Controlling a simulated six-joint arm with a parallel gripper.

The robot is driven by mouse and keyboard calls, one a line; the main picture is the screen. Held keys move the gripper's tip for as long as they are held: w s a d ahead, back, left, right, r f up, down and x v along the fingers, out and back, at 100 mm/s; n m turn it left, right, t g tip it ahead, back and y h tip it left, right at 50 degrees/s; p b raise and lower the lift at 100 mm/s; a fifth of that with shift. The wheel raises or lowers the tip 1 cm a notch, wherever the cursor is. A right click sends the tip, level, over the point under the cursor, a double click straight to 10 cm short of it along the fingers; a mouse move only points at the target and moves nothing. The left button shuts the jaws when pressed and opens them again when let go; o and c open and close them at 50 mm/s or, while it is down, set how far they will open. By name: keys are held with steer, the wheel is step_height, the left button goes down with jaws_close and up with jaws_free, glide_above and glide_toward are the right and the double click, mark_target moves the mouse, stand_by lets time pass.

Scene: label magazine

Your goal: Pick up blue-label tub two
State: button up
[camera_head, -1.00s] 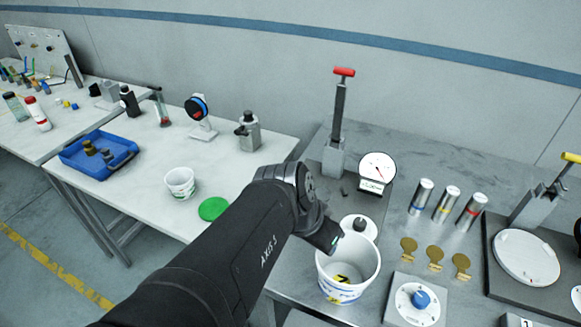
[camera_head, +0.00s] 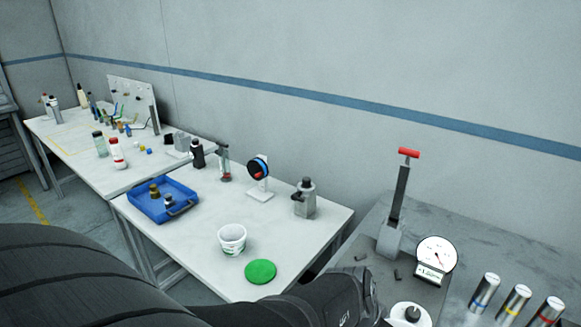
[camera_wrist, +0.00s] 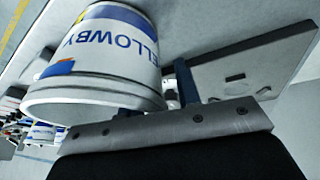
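A white tub with blue "ELLOWBY" lettering (camera_wrist: 115,50) fills the upper left of the wrist view, tilted in the picture, its rim toward my gripper. My gripper (camera_wrist: 185,82) is right against the tub's side in that view. One dark finger shows beside the tub wall; the other is mostly hidden by the tub, so I cannot tell whether the fingers are shut on it. No number is readable on this tub. In the head view my arm runs along the bottom edge, and the gripper and this tub are out of frame.
A white tub with green marking (camera_head: 232,239) and a green lid (camera_head: 261,272) stand on the left table, near a blue tray (camera_head: 163,200). More blue-label items (camera_wrist: 42,132) show in the wrist view.

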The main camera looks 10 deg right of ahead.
jaws_close()
